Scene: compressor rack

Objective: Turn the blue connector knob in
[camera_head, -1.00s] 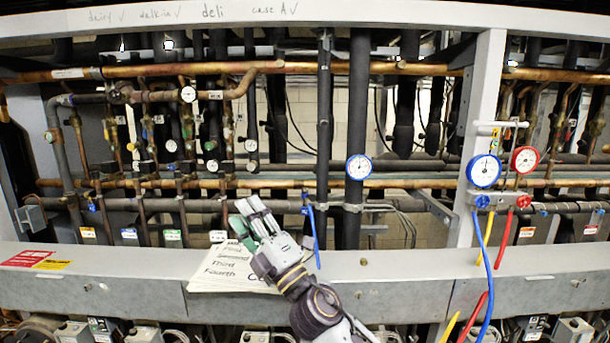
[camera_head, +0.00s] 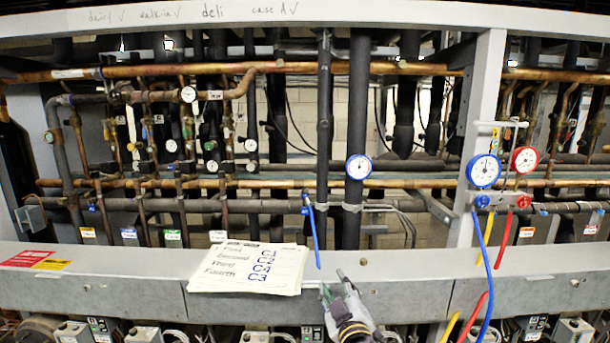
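A blue connector (camera_head: 305,208) sits on the pipework left of centre, with a blue hose (camera_head: 314,238) hanging from it. Another blue knob (camera_head: 482,201) is on the gauge manifold (camera_head: 500,200) at the right, beside a red knob (camera_head: 523,201). I cannot tell which one the task means. My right gripper (camera_head: 333,284) is low in front of the grey beam, below the end of the blue hose and well apart from all these knobs. Its greenish fingertips look spread, with nothing between them. My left gripper is not in view.
A paper stack with handwritten lines (camera_head: 250,268) lies on the grey beam (camera_head: 400,275), left of my gripper. Blue and red gauges (camera_head: 484,170) hang at the right, with blue, red and yellow hoses below. Pipes fill the rack behind. The beam right of my gripper is clear.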

